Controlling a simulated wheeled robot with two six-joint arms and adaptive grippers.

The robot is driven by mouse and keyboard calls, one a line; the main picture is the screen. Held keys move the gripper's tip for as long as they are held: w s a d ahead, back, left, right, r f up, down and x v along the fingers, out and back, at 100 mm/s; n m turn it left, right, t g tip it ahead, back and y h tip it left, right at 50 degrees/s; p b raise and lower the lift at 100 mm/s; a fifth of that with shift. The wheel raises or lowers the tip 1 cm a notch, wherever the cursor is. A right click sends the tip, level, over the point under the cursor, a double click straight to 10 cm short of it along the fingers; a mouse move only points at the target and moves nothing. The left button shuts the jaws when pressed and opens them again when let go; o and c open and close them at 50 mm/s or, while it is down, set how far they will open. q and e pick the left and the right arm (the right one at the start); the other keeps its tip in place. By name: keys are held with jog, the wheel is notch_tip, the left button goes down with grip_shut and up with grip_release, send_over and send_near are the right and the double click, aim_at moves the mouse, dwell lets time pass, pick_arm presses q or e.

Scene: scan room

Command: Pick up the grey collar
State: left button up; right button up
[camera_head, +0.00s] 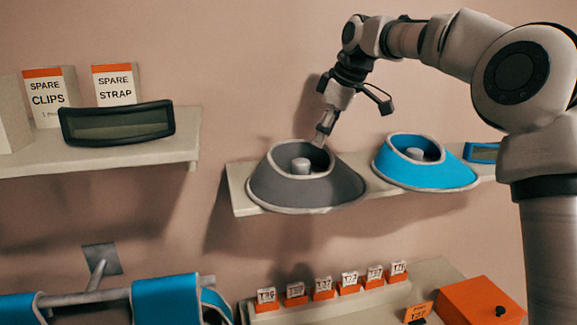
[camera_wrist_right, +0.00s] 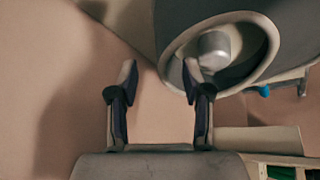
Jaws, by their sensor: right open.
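The grey collar (camera_head: 262,186), a cone-shaped ring with a pale rim, sits on the right wall shelf around a light peg (camera_head: 300,166). In the right wrist view the collar (camera_wrist_right: 178,22) fills the upper right, its opening facing me. My right gripper (camera_head: 354,118) is open and empty, just above the collar's upper rim at its right. In the wrist view the gripper (camera_wrist_right: 158,74) has one finger overlapping the rim and the other finger outside it. I cannot tell whether the finger touches the collar. My left gripper is not in view.
A blue collar (camera_head: 425,176) stands close to the right on the same shelf (camera_head: 241,202). A blue-framed item (camera_head: 482,152) is beyond it. The left shelf (camera_head: 150,153) holds a dark-framed item (camera_head: 118,124) and spare boxes. Numbered orange tags (camera_head: 323,290) and an orange box (camera_head: 482,302) are below.

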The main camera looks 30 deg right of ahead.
aim_at(318, 159)
jog(key=shift+s+f+p, duration=0.45)
jog(key=shift+f+p, duration=0.15)
jog(key=shift+f, duration=0.25)
jog(key=w+f, duration=0.2)
jog(key=f, duration=0.1)
jog(key=shift+w+a+f, duration=0.15)
jog(key=shift+w+a, duration=0.2)
jog(key=shift+w, duration=0.05)
jog(key=shift+s+d+r, duration=0.1)
jog(key=shift+s+r, duration=0.1)
jog(key=shift+s, duration=0.2)
jog(key=c, duration=0.9)
jog(key=shift+s+r, duration=0.1)
jog(key=shift+s, duration=0.1)
grip_shut()
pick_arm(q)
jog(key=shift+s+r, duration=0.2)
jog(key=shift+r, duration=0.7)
pick_arm(e)
jog(key=shift+w, duration=0.25)
